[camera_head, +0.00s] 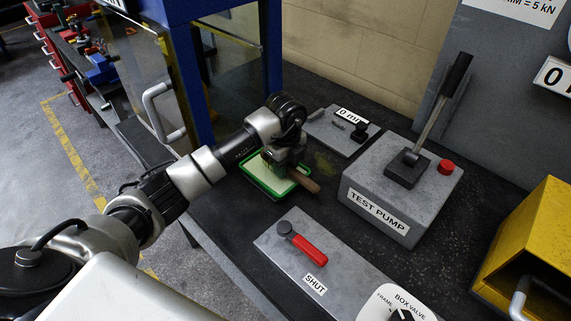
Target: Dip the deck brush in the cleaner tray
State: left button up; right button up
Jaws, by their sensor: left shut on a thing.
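My left gripper (284,157) is shut on the deck brush, whose brown handle (303,181) sticks out to the lower right. The gripper hides much of the brush. The cleaner tray (252,182), with a green rim and a pale inside, lies on the dark bench right below the gripper. The brush is over the tray, with its handle reaching past the tray's right rim. I cannot tell whether the bristles touch the tray's contents. My right gripper is not in view.
A grey test pump (376,215) with an upright lever stands right of the tray. A grey plate with a red valve handle (308,249) lies in front. A small grey plate (343,137) lies behind. A blue-framed clear guard (230,95) stands back left; a yellow box (534,230) stands far right.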

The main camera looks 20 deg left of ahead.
pick_arm(q)
jog(key=shift+r+p, duration=2.15)
jog(key=shift+r, duration=1)
jog(key=shift+f, duration=0.1)
